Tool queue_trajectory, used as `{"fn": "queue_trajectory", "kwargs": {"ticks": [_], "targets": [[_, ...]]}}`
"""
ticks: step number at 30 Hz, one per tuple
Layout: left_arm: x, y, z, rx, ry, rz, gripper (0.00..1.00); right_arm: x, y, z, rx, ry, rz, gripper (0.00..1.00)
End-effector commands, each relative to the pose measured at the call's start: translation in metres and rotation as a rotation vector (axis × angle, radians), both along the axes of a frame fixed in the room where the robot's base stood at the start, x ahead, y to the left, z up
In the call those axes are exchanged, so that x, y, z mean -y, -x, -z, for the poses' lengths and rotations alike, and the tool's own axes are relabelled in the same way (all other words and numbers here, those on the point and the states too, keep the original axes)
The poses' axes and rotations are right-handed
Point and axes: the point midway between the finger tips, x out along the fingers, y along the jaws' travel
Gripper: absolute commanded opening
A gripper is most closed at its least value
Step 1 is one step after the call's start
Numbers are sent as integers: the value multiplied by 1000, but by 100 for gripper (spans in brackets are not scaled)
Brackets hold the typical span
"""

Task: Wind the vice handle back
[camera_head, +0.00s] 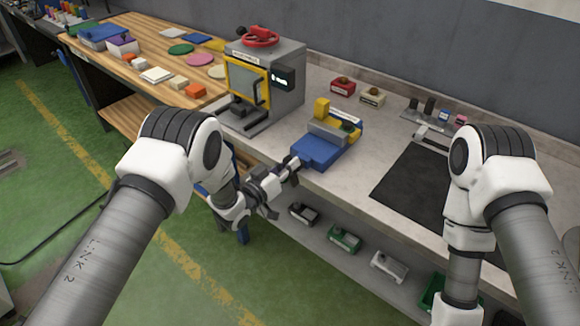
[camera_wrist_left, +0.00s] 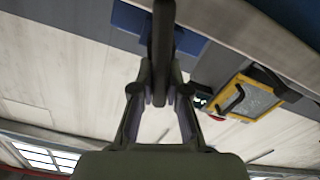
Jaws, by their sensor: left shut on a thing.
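The vice (camera_head: 318,150) has a blue body with grey and yellow parts and sits at the front edge of the grey bench. It also shows as a blue block in the left wrist view (camera_wrist_left: 190,45). My left gripper (camera_head: 288,172) is at the vice's front end, just off the bench edge. In the wrist view its fingers (camera_wrist_left: 160,95) are closed on a dark bar, the vice handle (camera_wrist_left: 163,40), which runs up past the fingertips.
A grey machine (camera_head: 290,88) with a yellow-framed window and red handwheel (camera_head: 260,37) stands left of the vice. A black mat (camera_head: 415,185) lies to the right. Small bins (camera_head: 344,238) sit on the shelf below. Some bench between vice and mat is clear.

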Motion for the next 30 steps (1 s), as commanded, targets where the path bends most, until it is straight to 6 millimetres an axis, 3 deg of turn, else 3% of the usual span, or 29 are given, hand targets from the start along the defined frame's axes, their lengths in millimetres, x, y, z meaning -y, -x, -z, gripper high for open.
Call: {"fn": "queue_trajectory", "kwargs": {"ticks": [1, 12, 29, 30], "targets": [[0, 3, 9, -36, 22, 4, 0, 0, 0, 3, 0, 0, 0, 40], [-3, 2, 12, -161, 188, 3, 0, 0, 0, 9, 0, 0, 0, 40], [-3, 2, 12, -189, 223, 5, 0, 0, 0, 10, 0, 0, 0, 40], [-2, 2, 12, -189, 223, 5, 21, 0, 0, 10, 0, 0, 0, 40]]}}
